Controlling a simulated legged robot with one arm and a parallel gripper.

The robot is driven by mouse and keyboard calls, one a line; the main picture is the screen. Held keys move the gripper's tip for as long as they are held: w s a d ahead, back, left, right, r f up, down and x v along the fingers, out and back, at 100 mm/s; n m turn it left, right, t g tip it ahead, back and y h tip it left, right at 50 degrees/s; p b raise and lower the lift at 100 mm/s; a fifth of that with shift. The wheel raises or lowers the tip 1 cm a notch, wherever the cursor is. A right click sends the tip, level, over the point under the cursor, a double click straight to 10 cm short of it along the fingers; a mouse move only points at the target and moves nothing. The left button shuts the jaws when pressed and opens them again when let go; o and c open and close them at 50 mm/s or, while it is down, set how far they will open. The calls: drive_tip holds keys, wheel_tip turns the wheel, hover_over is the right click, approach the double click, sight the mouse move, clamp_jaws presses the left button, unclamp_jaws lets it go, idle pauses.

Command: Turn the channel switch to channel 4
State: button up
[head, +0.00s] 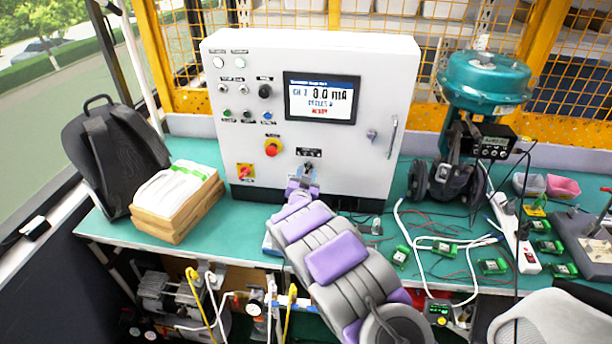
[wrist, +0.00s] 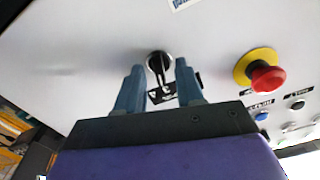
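A white control box (head: 230,130) stands on the green bench. Its screen (head: 321,98) shows a "CH" line and "8.0 mA"; the channel digit is hard to read. A small dark rotary switch (head: 309,166) sits low on the front panel under a black label; I take it as the channel switch, but the label is too small to read. My gripper (head: 304,181) is right in front of it. In the wrist view my gripper (wrist: 158,72) is open, with one finger on each side of the switch (wrist: 159,62). I cannot tell whether the fingers touch it.
A red emergency button (head: 272,148) is to the upper left of the switch, and a red-and-yellow switch (head: 245,172) is further left. A black knob (head: 265,91) and small buttons are above. A teal valve actuator (head: 485,82) and loose cables are to the right.

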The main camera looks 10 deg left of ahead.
drive_tip(key=shift+w+d, duration=0.1)
drive_tip(key=shift+w, duration=0.05)
clamp_jaws()
idle(0.4)
